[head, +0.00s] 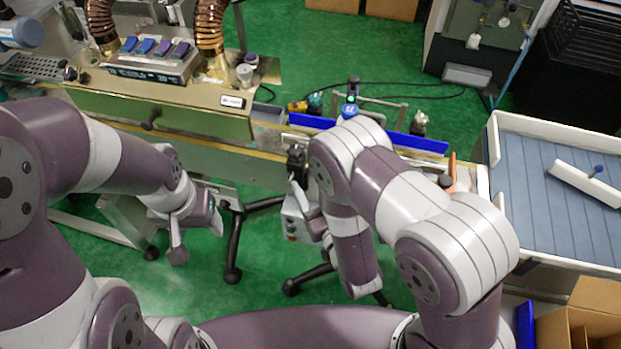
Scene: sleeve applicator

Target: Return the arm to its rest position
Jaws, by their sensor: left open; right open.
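My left arm comes in from the left and bends down at its elbow. Its gripper (178,250) hangs over the green floor in front of the bench, open and with nothing seen between its fingers. My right arm comes in from the lower right, reaches up and over the conveyor in the middle, and its far part points down.
A machine bench (178,105) with copper hoses (211,28) and a blue-button panel (150,66) stands at upper left. A blue conveyor guard (415,143) runs behind my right arm. A blue-grey table (540,215) and cardboard box (597,293) are at right. Green floor (195,262) shows below my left gripper.

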